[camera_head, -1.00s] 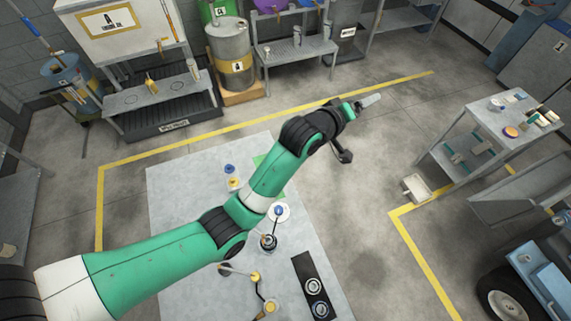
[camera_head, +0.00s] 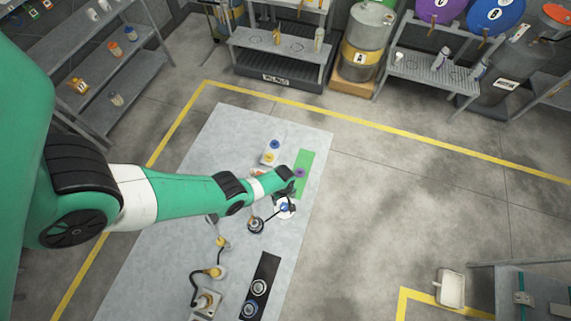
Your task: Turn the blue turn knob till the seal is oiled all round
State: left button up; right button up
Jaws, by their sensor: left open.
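A blue knob (camera_head: 285,207) sits at the middle of a round white disc (camera_head: 278,213) on the grey work mat. A second blue cap (camera_head: 275,144) stands on a small pale block beside a yellow one; I cannot tell for certain which is the turn knob. My left gripper (camera_head: 291,206) is open, its dark fingers right at the disc's blue knob; at this size I cannot tell whether they touch. The wrist hides part of the disc's surroundings. No seal or oil can be made out. My right gripper is not in view.
A black ringed part (camera_head: 256,226) stands just left of the disc. Yellow-topped fittings (camera_head: 215,272) and a black plate (camera_head: 262,272) with two rings lie nearer. A green strip (camera_head: 305,160) lies behind.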

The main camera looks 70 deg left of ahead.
aim_at(284, 206)
pick_arm(q)
notch_tip(284, 206, down, 11)
jog(key=b, duration=0.9)
jog(key=shift+w+b, duration=0.1)
jog(key=shift+b, duration=0.2)
grip_shut()
